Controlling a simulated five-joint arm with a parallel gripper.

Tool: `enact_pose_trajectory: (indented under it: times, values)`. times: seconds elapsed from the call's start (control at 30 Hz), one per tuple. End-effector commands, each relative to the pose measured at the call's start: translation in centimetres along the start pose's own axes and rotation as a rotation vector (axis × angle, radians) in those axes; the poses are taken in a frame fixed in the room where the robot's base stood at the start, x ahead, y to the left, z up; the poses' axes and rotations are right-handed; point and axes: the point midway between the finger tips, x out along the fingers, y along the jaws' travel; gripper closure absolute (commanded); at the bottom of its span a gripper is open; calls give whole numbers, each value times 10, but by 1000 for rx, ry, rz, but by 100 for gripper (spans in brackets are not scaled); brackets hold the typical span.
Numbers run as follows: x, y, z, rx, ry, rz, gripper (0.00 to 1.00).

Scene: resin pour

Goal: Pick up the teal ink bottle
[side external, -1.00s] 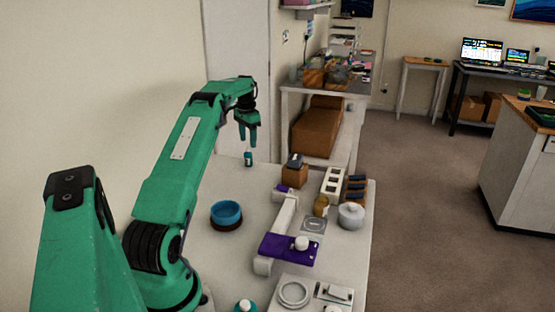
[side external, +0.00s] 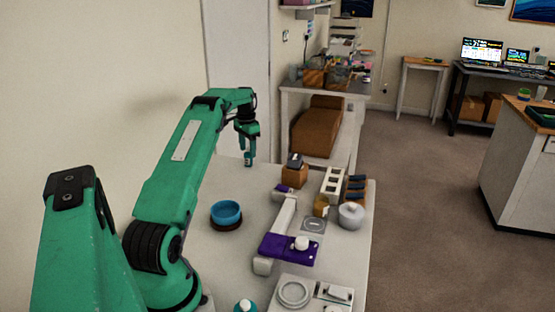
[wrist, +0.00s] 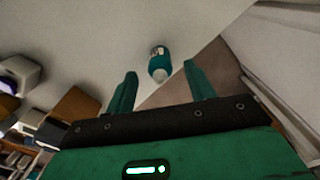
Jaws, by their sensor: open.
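A small teal bottle with a pale label and white cap stands at the far end of the white table (side external: 190,262). The bottle (wrist: 158,60) shows in the wrist view just beyond and between my fingertips. My gripper (side external: 249,152) is open and has come down over the bottle in the side view, hiding most of it. In the wrist view my gripper (wrist: 160,76) has one finger on each side, with visible gaps to the bottle. A second teal item with a white top (side external: 245,306) stands at the near table edge, partly cut off.
A blue bowl (side external: 226,212) on a dark red base sits mid-table. A brown box (side external: 295,174), a white holder (side external: 333,184) and a grey lidded pot (side external: 351,216) stand right. The table edge is near the bottle.

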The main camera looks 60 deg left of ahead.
Motion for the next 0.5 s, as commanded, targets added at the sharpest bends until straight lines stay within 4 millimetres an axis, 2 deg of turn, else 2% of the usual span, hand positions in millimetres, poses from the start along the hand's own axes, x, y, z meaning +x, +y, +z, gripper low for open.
enact_pose_trajectory:
  times: [0.3, 0.5]
  values:
    - [35, 0, 1, 0, -1, 1, 46]
    - [40, 0, 0, 0, 1, -1, 46]
